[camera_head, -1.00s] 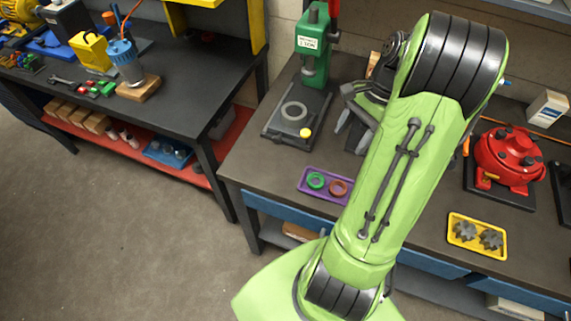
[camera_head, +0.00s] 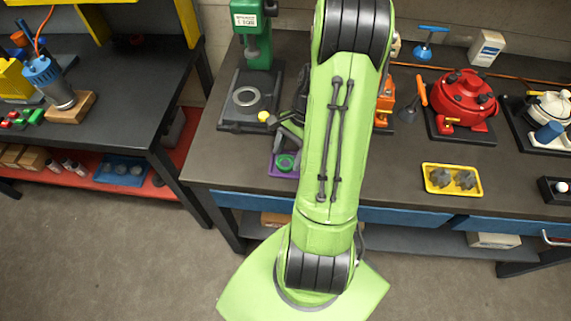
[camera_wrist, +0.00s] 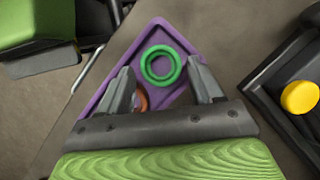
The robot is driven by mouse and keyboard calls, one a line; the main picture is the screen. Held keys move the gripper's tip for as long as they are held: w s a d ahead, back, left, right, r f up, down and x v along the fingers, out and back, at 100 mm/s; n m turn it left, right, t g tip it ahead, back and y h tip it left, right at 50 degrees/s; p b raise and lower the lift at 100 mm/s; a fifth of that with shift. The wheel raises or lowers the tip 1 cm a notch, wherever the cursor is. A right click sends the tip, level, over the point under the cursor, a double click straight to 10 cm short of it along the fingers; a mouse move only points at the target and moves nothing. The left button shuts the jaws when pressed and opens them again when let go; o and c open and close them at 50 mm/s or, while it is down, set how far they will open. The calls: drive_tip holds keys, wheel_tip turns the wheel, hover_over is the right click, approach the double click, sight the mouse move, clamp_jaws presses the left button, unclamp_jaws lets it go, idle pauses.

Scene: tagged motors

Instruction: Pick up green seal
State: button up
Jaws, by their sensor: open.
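The green seal (camera_wrist: 160,65) is a ring lying in a purple tray (camera_wrist: 112,100). In the wrist view it sits just beyond and between the fingertips of my open gripper (camera_wrist: 161,77), apart from both. An orange-brown ring (camera_wrist: 141,100) lies in the same tray, partly hidden by the left finger. In the head view the green seal (camera_head: 285,163) shows at the left edge of my arm, with the gripper (camera_head: 283,136) just above it in the picture. The right part of the tray (camera_head: 279,172) is hidden behind my arm there.
A green press (camera_head: 250,100) with a grey base and yellow knob (camera_head: 263,116) stands close behind the tray; the knob also shows in the wrist view (camera_wrist: 299,97). A yellow tray (camera_head: 452,179) with grey gears and a red pump (camera_head: 463,100) are to the right.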

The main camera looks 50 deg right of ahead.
drive_tip(key=shift+a+f, duration=0.25)
drive_tip(key=shift+f, duration=0.45)
drive_tip(key=shift+s, duration=0.15)
drive_tip(key=shift+c, duration=0.4)
drive_tip(key=c, duration=0.7)
